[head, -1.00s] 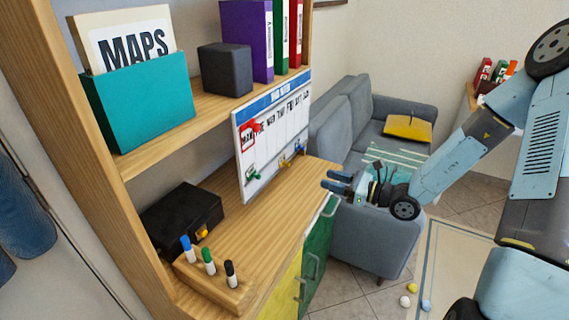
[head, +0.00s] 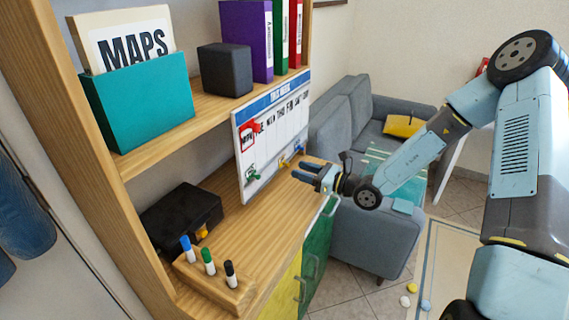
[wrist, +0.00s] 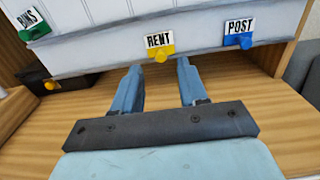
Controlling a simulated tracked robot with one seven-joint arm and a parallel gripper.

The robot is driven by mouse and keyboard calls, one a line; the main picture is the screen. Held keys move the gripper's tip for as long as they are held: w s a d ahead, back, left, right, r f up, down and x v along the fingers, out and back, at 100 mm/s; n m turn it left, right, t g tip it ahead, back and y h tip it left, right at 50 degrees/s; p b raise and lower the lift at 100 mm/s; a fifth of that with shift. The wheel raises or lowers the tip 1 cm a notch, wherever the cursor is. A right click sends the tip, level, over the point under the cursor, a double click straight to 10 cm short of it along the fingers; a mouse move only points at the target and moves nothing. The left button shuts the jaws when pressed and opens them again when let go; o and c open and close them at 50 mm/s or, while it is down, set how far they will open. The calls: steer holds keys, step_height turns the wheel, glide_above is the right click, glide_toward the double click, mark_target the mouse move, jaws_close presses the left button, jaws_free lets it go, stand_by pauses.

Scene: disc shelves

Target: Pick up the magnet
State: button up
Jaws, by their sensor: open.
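A whiteboard (head: 270,150) with a weekly grid leans upright on the wooden counter. Along its lower edge are a green magnet (head: 252,175), a yellow magnet (head: 284,161) and a blue magnet (head: 298,149). My gripper (head: 299,169) is open and empty, just in front of the board. In the wrist view its fingertips (wrist: 158,67) point toward the yellow magnet, apart from it.
A black box (head: 182,217) with a yellow latch and a wooden marker holder (head: 212,285) stand on the counter (head: 240,228), left of the board. A shelf (head: 205,102) with a teal MAPS file (head: 140,105) is above. A grey sofa (head: 375,235) stands behind my arm.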

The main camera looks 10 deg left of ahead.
mark_target(285, 162)
steer(key=x, duration=0.4)
steer(key=shift+w+a, duration=0.1)
steer(key=shift+w, duration=0.05)
steer(key=shift+c, duration=0.2)
jaws_close()
